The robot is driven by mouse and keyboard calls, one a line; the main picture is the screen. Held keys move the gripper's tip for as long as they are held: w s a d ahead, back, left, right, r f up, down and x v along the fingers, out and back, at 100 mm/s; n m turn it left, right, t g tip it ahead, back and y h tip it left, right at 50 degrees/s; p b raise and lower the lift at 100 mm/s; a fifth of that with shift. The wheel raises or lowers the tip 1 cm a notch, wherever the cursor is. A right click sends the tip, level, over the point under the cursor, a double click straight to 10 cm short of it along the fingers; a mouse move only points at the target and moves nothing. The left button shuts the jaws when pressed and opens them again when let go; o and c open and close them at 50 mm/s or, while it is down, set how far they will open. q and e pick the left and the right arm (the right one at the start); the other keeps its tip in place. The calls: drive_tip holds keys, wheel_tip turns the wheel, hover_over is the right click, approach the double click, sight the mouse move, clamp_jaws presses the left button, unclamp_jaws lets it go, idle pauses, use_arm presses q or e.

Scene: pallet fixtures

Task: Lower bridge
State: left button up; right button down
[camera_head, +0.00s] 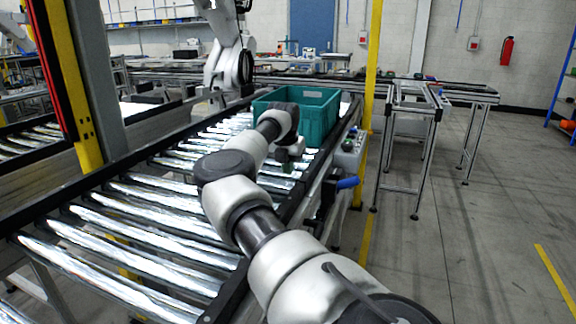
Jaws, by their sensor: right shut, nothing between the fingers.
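My right arm reaches from the lower right over the roller conveyor (150,195). My right gripper (287,160) is small and dark in this view, partly hidden by its wrist, and points down near the conveyor's right rail. It is shut and empty, in front of the teal crate and left of a grey control box with buttons (350,146). A blue handle (348,183) sticks out below that box, apart from the gripper. I cannot tell which part is the bridge; a metal frame on legs (412,108) stands right of the box. My left gripper is not in view.
A teal crate (318,112) sits on the rollers ahead. A yellow post (374,60) rises behind the control box. A white robot arm (228,60) stands beyond the conveyor. The floor at right is clear.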

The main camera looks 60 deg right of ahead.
drive_tip(key=shift+r, duration=0.15)
drive_tip(key=shift+r, duration=0.3)
drive_tip(key=d+r+p, duration=0.5)
drive_tip(key=r, duration=0.6)
drive_tip(key=shift+w+d+r, duration=0.2)
drive_tip(key=shift+d+r, duration=0.1)
drive_tip(key=shift+r, duration=0.05)
